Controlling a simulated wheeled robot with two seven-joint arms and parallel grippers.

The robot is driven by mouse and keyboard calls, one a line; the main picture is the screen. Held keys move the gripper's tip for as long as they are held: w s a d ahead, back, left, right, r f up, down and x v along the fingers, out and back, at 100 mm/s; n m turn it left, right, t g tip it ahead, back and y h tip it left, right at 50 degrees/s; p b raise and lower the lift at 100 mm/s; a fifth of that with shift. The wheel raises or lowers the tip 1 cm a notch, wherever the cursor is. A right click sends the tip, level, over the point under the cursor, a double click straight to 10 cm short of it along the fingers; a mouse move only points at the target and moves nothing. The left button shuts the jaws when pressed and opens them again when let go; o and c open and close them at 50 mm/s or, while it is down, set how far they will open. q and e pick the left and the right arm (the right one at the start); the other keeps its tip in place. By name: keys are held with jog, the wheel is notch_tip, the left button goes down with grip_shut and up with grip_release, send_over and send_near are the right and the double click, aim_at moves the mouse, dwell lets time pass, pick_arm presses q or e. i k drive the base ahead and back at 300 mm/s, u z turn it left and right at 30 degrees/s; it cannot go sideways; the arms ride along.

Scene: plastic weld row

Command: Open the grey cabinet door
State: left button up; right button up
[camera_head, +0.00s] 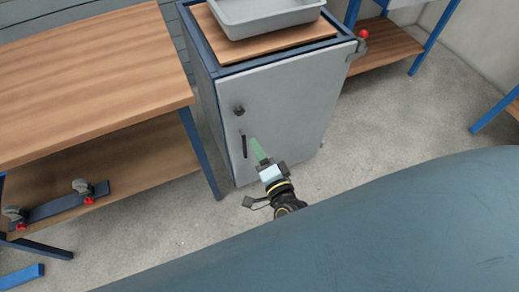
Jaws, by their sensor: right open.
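The grey cabinet door (296,112) is the front of a dark-framed cabinet in the middle of the view. It looks shut, flush with the frame. A black vertical handle (244,146) is on its left side, with a dark round knob or lock (239,110) above it. My right gripper (255,145) has green fingers and is in front of the door, just right of the handle. It is open and appears empty; whether the fingers touch the door I cannot tell. My left gripper is not in view.
A grey tray (262,27) rests on the wooden cabinet top (226,52). A wooden workbench (90,75) with a blue leg stands close at the left, with red-knobbed clamps on its lower shelf. Another bench shelf (384,44) is behind right. Concrete floor (400,115) right of the cabinet is clear.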

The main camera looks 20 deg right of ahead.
aim_at(289, 105)
jog(key=u, duration=0.05)
jog(key=k, duration=1)
jog(key=z, duration=0.05)
